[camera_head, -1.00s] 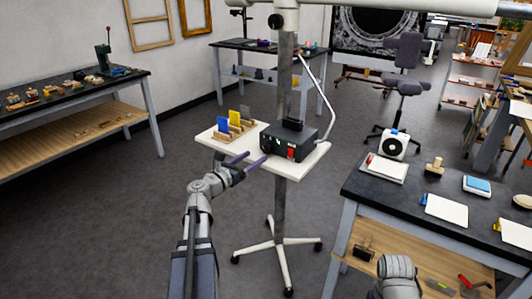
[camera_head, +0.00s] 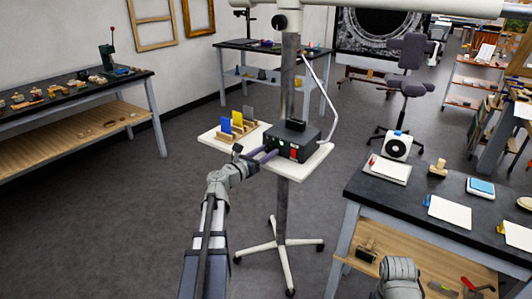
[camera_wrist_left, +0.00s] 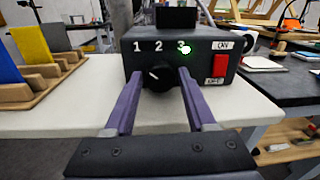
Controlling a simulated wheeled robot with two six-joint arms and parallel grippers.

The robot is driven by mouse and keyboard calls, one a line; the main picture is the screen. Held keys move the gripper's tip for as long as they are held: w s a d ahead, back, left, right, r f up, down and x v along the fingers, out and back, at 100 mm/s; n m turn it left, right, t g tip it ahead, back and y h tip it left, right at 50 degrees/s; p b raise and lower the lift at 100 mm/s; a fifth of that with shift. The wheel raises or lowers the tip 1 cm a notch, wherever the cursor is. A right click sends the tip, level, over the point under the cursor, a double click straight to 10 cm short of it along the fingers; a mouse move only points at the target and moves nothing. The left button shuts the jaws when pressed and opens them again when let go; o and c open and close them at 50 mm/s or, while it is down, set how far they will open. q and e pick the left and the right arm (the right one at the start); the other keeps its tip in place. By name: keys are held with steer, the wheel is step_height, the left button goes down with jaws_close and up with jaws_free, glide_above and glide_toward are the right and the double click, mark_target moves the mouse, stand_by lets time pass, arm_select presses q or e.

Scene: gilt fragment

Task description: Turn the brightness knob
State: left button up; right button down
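The black control box (camera_head: 290,140) stands on a small white shelf. My left gripper (camera_head: 265,153) is at the box front. In the left wrist view its two purple fingers (camera_wrist_left: 160,85) stand apart, one on each side of the knob; contact is unclear.
A red ON/OFF switch (camera_wrist_left: 220,70) is right of the knob. A wooden rack with blue and yellow cards (camera_head: 238,124) stands left of the box on the white shelf (camera_head: 212,140). A pole rises behind the box. A dark workbench (camera_head: 420,190) is to the right.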

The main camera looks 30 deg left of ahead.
arm_select(q)
jaws_close()
stand_by(0.4)
steer(key=m, duration=0.4)
steer(key=shift+r+m+p, duration=0.1)
steer(key=shift+m+p, duration=0.3)
steer(key=m, duration=0.4)
steer(key=shift+d+g+y, duration=0.15)
steer(key=shift+g+y, duration=0.15)
steer(key=shift+m, duration=0.4)
steer(key=shift+o, duration=1.9)
jaws_free()
